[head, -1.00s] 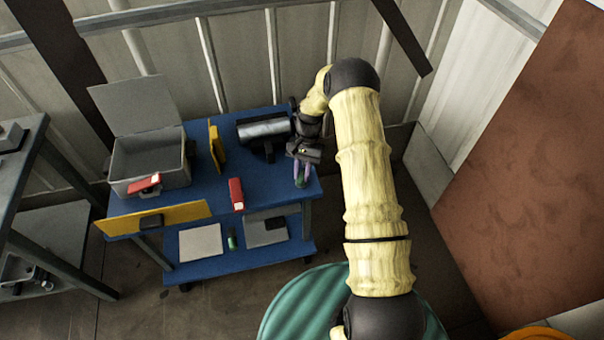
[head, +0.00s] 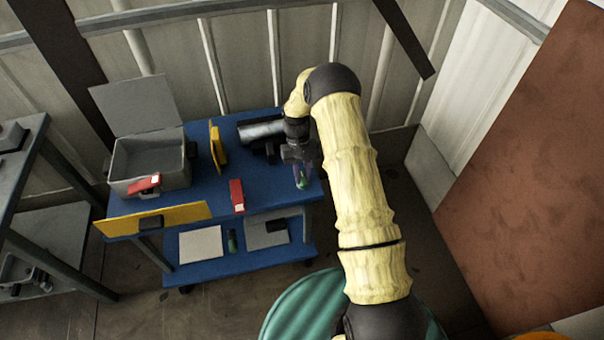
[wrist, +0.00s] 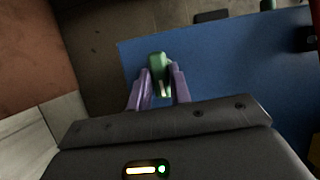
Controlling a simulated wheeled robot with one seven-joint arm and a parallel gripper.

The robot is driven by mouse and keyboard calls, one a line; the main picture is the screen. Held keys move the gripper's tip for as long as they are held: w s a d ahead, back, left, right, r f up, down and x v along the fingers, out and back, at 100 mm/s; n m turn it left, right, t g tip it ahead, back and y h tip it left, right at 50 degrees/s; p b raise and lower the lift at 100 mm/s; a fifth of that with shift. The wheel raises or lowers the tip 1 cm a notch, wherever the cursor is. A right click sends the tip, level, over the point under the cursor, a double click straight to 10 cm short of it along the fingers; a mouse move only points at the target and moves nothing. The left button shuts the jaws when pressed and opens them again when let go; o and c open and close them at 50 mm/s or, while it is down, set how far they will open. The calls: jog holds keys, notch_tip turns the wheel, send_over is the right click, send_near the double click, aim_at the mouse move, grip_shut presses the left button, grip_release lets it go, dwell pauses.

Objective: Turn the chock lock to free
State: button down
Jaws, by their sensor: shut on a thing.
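My gripper (head: 302,180) is above the right end of the blue cart's top. In the wrist view my purple fingers (wrist: 160,85) are shut on a small green piece (wrist: 158,66) with a pale mark on its near face. The green piece also shows at the fingertips in the head view (head: 303,185). The fingers hide its sides and lower part. I cannot tell whether it is the chock lock or whether it is fixed to the cart. No other part is clearly a chock lock.
The blue cart (head: 200,190) carries an open grey bin (head: 150,165), yellow panels (head: 160,218), a red block (head: 237,195) and a grey cylinder (head: 260,130) beside my wrist. A dark rack (head: 30,165) stands left. A ribbed teal drum (head: 300,305) is in front.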

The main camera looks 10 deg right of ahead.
jog(key=shift+w, duration=0.1)
jog(key=c, duration=1.3)
grip_release()
jog(key=shift+r, duration=0.15)
jog(key=b+v, duration=0.1)
jog(key=v, duration=1.6)
jog(key=shift+a+r, duration=0.1)
jog(key=shift+r, duration=0.05)
